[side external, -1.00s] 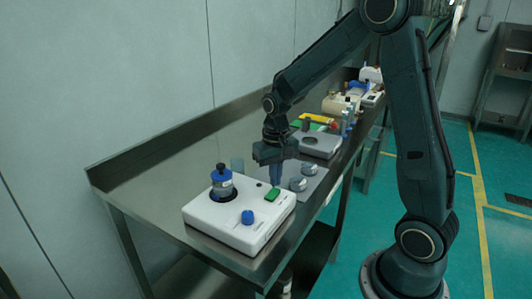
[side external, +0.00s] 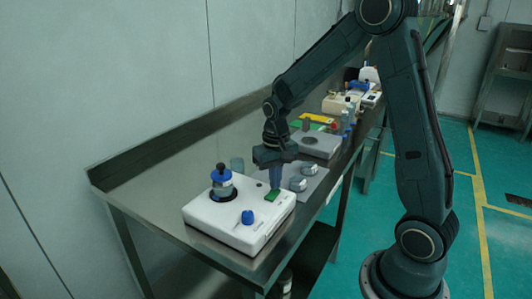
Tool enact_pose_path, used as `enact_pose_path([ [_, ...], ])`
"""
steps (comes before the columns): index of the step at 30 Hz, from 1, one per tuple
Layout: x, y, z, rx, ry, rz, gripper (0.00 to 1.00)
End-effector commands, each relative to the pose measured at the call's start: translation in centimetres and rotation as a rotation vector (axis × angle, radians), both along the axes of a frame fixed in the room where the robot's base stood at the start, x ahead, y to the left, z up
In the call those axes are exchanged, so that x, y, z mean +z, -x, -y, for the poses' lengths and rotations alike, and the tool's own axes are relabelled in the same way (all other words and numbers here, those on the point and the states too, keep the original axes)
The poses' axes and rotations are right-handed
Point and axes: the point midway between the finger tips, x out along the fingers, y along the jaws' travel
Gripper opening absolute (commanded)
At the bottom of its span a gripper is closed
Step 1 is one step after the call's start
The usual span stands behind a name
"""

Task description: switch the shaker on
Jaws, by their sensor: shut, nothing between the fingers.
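The shaker is a white box (side external: 222,216) on the near end of the steel bench. A blue-capped sieve jar (side external: 222,182) stands upright in its dark round seat. A blue knob (side external: 247,217) and a green switch (side external: 272,195) sit on its top. My gripper (side external: 275,186) is shut and empty, pointing down, with its blue fingertips at the green switch. The tips hide part of the switch, and I cannot tell whether they touch it or whether it is pressed.
Behind the shaker lies a grey plate with two round metal-lidded containers (side external: 297,183). A clear beaker (side external: 237,165) stands near the wall. A grey device (side external: 318,145), bottles and other equipment fill the far bench. The bench's left part is clear.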

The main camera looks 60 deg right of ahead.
Motion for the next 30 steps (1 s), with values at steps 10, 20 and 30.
enact_pose_path([
  [10,-0.40,0.03,-0.01,0.000,-0.001,-0.002,0.00],
  [20,-0.75,0.03,-0.01,0.000,0.000,-0.001,0.00],
  [30,-0.17,-0.02,-0.01,0.000,0.000,0.000,0.00],
])
